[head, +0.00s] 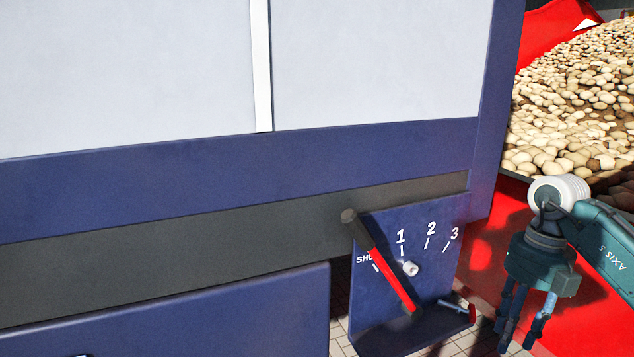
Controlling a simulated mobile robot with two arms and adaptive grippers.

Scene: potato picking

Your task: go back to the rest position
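My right gripper (523,322) hangs at the lower right of the head view, fingers pointing down. Its fingers are apart, with nothing seen between them. It is to the right of a blue panel (440,255) and does not touch the lever there. The red lever (393,279) with a dark knob tilts up to the left, toward the mark whose label it partly covers. My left gripper is outside the view.
The panel carries marks 1, 2 and 3 and a white knob (410,268). A large blue machine frame (400,145) with pale panels fills the left and middle. A red container (492,235) and many potatoes (575,95) are at the right. Paved floor (340,338) shows below.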

